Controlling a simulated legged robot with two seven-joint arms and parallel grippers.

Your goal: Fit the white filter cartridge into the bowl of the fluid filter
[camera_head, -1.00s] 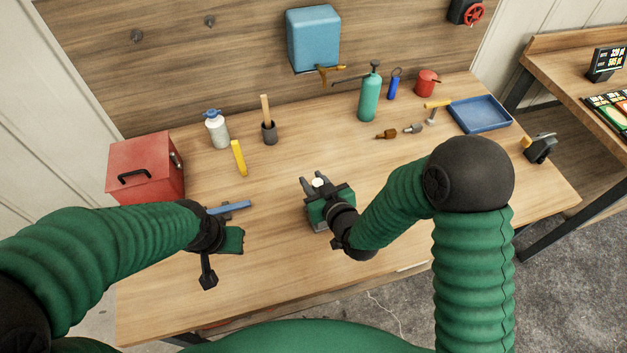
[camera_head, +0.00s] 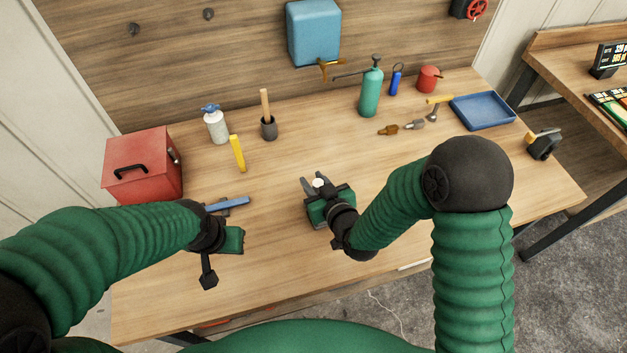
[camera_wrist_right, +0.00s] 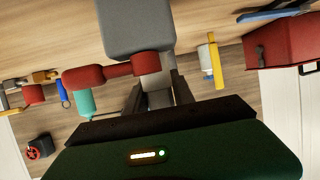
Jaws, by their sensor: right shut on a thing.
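My right gripper (camera_head: 320,186) is near the middle of the bench, its fingers pointing toward the back. It is shut on a small white piece, which looks like the white filter cartridge (camera_head: 318,182). In the right wrist view, the pale piece (camera_wrist_right: 159,98) shows between the fingers, partly hidden. A grey block (camera_wrist_right: 135,27) with a red rounded bar (camera_wrist_right: 108,73) beside it is close to the fingers there; I cannot tell whether this is the fluid filter or its bowl. My left gripper (camera_head: 233,241) is over the bench's left part; its fingertips do not show clearly.
A blue bar (camera_head: 228,203) lies by my left gripper. A red toolbox (camera_head: 143,167), white bottle (camera_head: 215,126), yellow bar (camera_head: 237,153), green canister (camera_head: 370,92) and blue tray (camera_head: 482,111) stand around. The bench between the yellow bar and my right gripper is clear.

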